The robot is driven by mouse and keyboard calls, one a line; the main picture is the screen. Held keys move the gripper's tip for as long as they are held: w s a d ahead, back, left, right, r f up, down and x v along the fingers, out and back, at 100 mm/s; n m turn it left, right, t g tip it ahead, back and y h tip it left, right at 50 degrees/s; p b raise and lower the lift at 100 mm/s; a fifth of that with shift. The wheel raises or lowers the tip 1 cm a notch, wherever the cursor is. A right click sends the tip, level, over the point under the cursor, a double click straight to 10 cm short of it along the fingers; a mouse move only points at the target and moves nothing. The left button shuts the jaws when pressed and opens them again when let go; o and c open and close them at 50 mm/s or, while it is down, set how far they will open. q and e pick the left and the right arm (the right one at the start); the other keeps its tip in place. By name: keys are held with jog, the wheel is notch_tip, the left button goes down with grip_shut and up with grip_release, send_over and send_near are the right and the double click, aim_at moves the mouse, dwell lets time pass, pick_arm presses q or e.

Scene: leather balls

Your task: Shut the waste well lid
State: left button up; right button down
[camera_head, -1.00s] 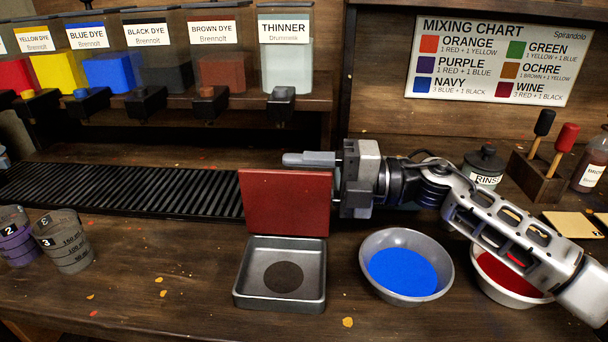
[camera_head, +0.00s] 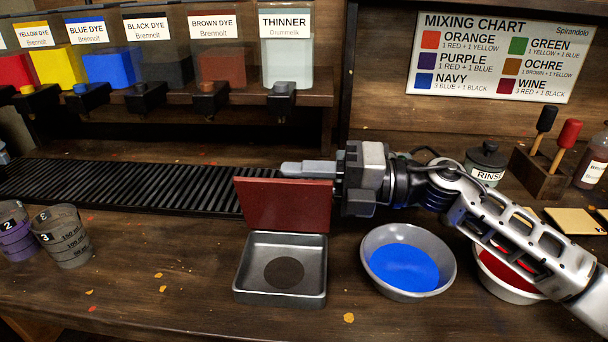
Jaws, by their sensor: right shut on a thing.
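The waste well (camera_head: 313,290) is a square grey metal tray with a dark round spot in its floor, at the front middle of the bench. Its red-brown lid (camera_head: 286,207) is raised at the back edge and leans a little forward over the well. My right gripper (camera_head: 312,168) reaches in from the right and is shut on the lid at its upper edge; the lid hides part of the fingers. My left gripper is not in view.
A bowl of blue dye (camera_head: 404,268) stands just right of the well, and a bowl of red dye (camera_head: 507,276) sits under my right arm. Graduated cups (camera_head: 62,238) stand at the left. A ribbed black mat (camera_head: 120,188) runs behind. Bench front left of the well is clear.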

aim_at(301, 193)
jog(key=shift+s+f, duration=0.1)
jog(key=shift+s, duration=0.5)
jog(key=shift+s+f+n, duration=0.1)
jog(key=shift+s+n, duration=0.7)
jog(key=shift+s+f, duration=0.1)
jog(key=shift+s, duration=0.3)
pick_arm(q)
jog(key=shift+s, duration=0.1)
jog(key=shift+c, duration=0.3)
